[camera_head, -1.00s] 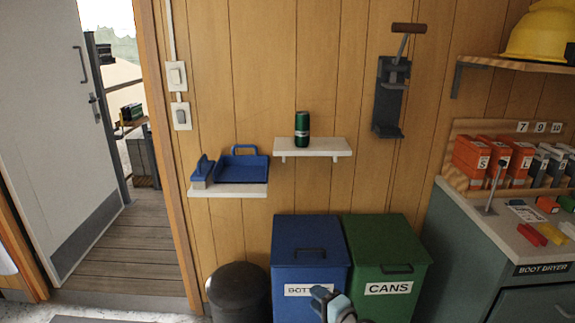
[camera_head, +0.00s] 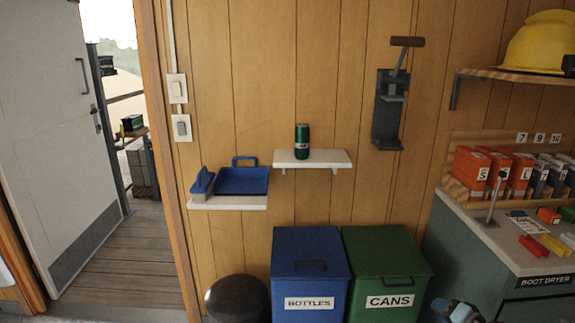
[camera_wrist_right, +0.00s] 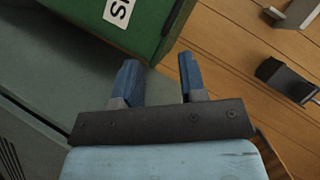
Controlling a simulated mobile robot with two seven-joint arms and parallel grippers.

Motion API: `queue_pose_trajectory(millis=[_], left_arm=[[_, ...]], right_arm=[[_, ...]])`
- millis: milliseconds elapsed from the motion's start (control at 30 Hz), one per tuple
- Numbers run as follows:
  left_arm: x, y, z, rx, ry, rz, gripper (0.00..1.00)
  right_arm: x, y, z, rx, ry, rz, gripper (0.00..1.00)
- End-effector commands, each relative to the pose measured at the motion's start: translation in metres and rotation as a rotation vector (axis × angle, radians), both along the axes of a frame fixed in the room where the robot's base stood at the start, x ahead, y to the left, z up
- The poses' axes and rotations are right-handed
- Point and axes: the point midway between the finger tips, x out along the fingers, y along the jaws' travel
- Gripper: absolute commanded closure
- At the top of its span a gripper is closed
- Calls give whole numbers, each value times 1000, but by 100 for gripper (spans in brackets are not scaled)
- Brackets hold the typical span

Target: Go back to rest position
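My right gripper (camera_head: 456,311) shows at the bottom right of the head view, low in front of the green bin and the grey cabinet. In the right wrist view its two blue fingers (camera_wrist_right: 158,82) stand apart with nothing between them, so it is open and empty. The green bin's side (camera_wrist_right: 150,20) shows beyond the fingers there. My left gripper is in neither view.
A blue BOTTLES bin (camera_head: 308,262) and a green CANS bin (camera_head: 388,262) stand against the wall. A green can (camera_head: 302,142) stands on a small shelf (camera_head: 330,159). A black round bin (camera_head: 237,298) and the boot dryer cabinet (camera_head: 470,250) flank the bins.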

Motion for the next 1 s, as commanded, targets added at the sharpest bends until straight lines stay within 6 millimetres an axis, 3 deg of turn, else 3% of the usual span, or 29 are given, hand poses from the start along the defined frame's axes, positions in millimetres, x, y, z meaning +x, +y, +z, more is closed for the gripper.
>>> queue_pose_trajectory(millis=[33, 267, 367, 500, 700, 1000], left_arm=[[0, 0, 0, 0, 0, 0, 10], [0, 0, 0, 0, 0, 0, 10], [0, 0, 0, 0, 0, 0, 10], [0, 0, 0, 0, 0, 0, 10], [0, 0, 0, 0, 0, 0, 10], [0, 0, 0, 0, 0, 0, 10]], right_arm=[[-22, 20, -20, -44, 14, 44, 62], [-99, 54, -57, -320, 3, 202, 62], [-143, 70, -71, -462, -10, 288, 62], [-217, 95, -81, -700, -50, 429, 62], [-295, 117, -72, -976, -120, 577, 62], [-367, 137, -42, -1249, -206, 698, 62]])
